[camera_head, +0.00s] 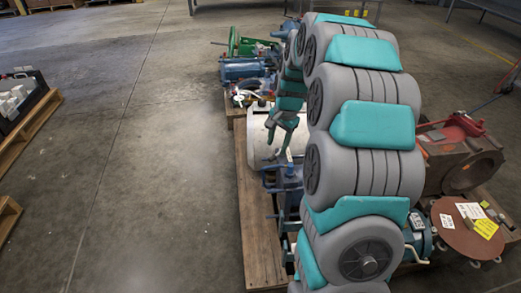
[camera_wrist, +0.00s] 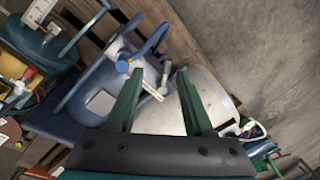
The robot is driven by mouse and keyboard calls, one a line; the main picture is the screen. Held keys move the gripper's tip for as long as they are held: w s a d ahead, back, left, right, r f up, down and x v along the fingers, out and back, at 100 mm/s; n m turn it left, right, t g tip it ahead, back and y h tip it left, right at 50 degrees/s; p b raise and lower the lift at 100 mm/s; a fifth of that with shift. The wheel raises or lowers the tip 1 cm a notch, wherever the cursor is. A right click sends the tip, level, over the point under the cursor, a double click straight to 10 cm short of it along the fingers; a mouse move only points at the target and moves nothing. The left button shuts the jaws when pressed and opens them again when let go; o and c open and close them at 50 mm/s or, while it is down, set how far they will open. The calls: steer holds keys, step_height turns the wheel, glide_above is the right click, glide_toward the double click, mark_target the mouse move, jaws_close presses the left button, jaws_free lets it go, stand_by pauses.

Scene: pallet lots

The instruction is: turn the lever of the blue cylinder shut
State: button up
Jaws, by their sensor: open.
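A blue cylinder assembly (camera_wrist: 75,100) fills the left-middle of the wrist view, with a blue lever-like arm (camera_wrist: 150,45) and a small orange cap near it. In the head view blue parts (camera_head: 290,172) show just below my gripper, partly hidden by my arm. My gripper (camera_wrist: 160,72) is open, its two green fingers apart. A short pale bar (camera_wrist: 150,90) shows between the fingers; I cannot tell whether it is the lever. Nothing is clearly held. In the head view my gripper (camera_head: 277,138) points down over the pallet, and its contact with the blue parts cannot be told.
A silvery tank (camera_head: 260,150) lies on the wooden pallet (camera_head: 252,215), close by the gripper. A blue motor-like machine (camera_head: 242,69) and a green frame stand farther back. A rust-red machine (camera_head: 462,160) and a brown disc (camera_head: 465,230) are at right.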

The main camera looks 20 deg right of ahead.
mark_target(273, 157)
steer(key=shift+m, duration=0.4)
steer(key=w+f, duration=0.1)
steer(key=f, duration=0.1)
steer(key=w+f, duration=0.1)
steer(key=f, duration=0.2)
steer(key=w+f+p, duration=0.1)
steer(key=f, duration=0.2)
steer(key=shift+w+d+f, duration=0.1)
steer(key=shift+w+d, duration=0.15)
steer(key=shift+w, duration=0.05)
jaws_close()
stand_by(0.9)
